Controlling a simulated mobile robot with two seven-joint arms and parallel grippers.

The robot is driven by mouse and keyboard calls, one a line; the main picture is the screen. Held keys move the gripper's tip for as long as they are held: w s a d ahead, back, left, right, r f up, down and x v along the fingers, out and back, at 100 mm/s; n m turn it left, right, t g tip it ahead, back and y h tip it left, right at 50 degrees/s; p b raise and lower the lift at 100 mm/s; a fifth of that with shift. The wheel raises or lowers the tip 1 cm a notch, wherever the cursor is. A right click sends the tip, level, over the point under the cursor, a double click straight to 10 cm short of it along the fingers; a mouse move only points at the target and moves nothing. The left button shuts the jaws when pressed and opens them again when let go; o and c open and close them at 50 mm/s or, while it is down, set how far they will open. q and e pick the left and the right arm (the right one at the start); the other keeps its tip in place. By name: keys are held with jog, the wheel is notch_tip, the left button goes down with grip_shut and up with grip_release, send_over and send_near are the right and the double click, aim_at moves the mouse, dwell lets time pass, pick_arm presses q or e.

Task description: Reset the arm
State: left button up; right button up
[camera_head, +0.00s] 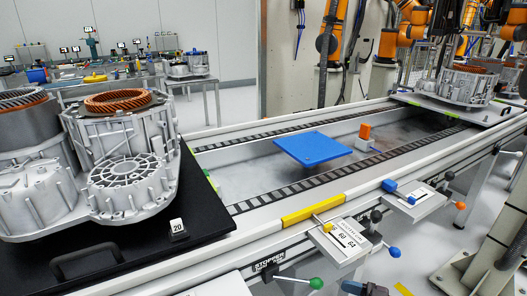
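Neither of my arms shows in the head view, and neither gripper is in view. Two grey stator housings stand close together on a black pallet at the left. The nearer housing (125,160) has a ribbed round cover on its front and a copper winding (118,100) in its top opening. The other housing (35,165) is cut off by the left edge.
Another housing (463,84) stands at the far end. Orange robot arms (327,35) stand behind.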

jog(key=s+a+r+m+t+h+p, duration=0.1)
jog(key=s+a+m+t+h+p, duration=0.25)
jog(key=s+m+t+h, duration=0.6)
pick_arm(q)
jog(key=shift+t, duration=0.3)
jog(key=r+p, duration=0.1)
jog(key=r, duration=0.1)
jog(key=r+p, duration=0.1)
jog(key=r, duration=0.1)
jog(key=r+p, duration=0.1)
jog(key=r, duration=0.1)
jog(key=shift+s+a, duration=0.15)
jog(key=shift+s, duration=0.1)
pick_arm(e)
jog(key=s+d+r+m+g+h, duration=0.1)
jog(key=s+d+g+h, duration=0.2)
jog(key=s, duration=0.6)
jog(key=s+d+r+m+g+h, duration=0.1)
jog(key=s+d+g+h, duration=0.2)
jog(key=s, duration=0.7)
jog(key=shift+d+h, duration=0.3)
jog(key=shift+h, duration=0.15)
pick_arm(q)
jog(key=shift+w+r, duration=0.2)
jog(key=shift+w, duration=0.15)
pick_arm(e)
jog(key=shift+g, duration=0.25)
